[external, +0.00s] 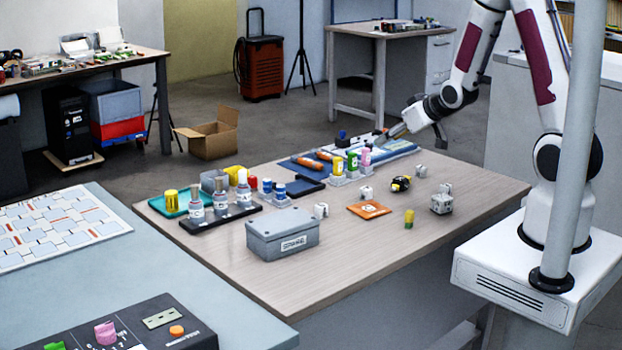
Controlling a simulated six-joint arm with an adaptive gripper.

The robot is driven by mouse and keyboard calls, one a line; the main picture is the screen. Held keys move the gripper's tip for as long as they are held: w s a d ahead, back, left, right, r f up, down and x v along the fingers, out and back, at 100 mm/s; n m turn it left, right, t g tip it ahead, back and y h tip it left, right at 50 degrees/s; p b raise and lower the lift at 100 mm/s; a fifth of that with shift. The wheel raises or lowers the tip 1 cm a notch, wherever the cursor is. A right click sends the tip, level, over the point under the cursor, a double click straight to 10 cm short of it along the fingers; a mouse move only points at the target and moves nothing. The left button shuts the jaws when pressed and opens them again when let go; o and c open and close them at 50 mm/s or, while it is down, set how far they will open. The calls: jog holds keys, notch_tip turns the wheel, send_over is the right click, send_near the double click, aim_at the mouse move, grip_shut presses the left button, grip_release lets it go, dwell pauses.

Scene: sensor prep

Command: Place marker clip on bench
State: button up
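The bench (345,262) is a wood-topped table in the middle of the external view. My gripper (384,137) reaches in from the right and is low over the far side of the bench, near a blue-and-white flat item (396,151). It is too small in the picture to tell whether its fingers are open or shut, or whether they hold anything. I cannot tell for sure which thing is the marker clip.
A grey box (282,236) stands at the front. Bottles (220,197) stand in a black tray at left. An orange pad (369,209), a black-and-yellow item (400,184) and a white cube-like block (442,201) lie at right. Green and pink vials (352,163) stand near my gripper. The front right bench is clear.

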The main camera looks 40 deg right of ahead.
notch_tip(320, 180, down, 7)
jog(key=w+t, duration=0.1)
jog(key=w, duration=0.1)
jog(key=t, duration=0.2)
send_near(367, 188)
jog(key=shift+w+d+r+y, duration=0.15)
jog(key=shift+w+r+y, duration=0.25)
jog(key=shift+w+r, duration=0.25)
jog(key=shift+s+f+m, duration=0.2)
jog(key=shift+f+m, duration=0.1)
jog(key=shift+f, duration=0.45)
jog(key=shift+w, duration=0.15)
jog(key=shift+x, duration=1.15)
jog(key=shift+w+f, duration=0.1)
jog(key=shift+x, duration=2.5)
jog(key=shift+f, duration=0.1)
